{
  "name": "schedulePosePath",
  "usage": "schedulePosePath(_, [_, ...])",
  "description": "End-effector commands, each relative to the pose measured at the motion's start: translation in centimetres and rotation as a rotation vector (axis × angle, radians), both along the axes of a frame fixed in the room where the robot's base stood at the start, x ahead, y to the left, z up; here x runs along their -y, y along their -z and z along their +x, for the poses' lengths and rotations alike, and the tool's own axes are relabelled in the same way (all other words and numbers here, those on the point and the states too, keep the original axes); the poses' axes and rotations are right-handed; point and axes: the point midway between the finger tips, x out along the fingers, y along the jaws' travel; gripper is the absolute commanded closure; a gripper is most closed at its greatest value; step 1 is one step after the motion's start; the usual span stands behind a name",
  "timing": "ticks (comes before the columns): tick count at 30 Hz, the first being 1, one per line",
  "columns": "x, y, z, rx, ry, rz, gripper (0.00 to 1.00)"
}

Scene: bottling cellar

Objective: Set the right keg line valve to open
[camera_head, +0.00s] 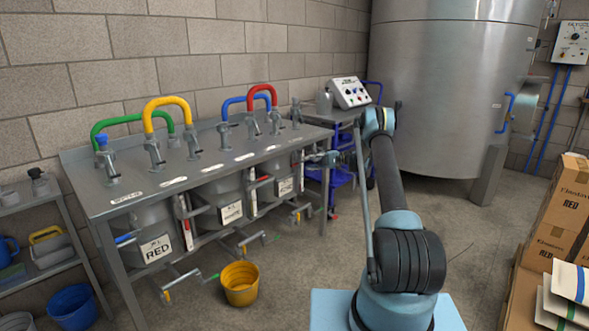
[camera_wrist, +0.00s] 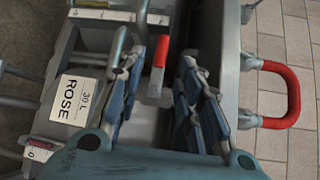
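The right keg (camera_wrist: 60,130), labelled "ROSE 30 L", stands under the right end of the steel bench; its label also shows in the head view (camera_head: 285,187). A valve lever with a red grip (camera_wrist: 158,66) shows near this keg in the wrist view, its red end pointing up the picture. My gripper (camera_wrist: 164,82) is open, one finger on each side of the red lever, with gaps visible. In the head view my gripper (camera_head: 316,158) is at the bench's right end. The valve body is partly hidden by my fingers.
The bench (camera_head: 180,183) carries taps and coloured hoses, including a red hose (camera_wrist: 285,95) close to my gripper. Other kegs stand below. A yellow bucket (camera_head: 240,282) is on the floor. A cart (camera_head: 340,113) and tank (camera_head: 440,90) stand behind; boxes (camera_head: 560,215) are at right.

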Motion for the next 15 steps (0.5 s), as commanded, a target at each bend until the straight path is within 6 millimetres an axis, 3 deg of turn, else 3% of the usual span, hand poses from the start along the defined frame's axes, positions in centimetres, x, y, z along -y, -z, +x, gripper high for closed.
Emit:
schedulePosePath(9, [-5.5, 0.8, -0.8, 0.001, -0.001, 0.0, 0.67])
schedulePosePath(15, [-7.7, 1.1, -1.0, 0.0, 0.0, 0.0, 0.67])
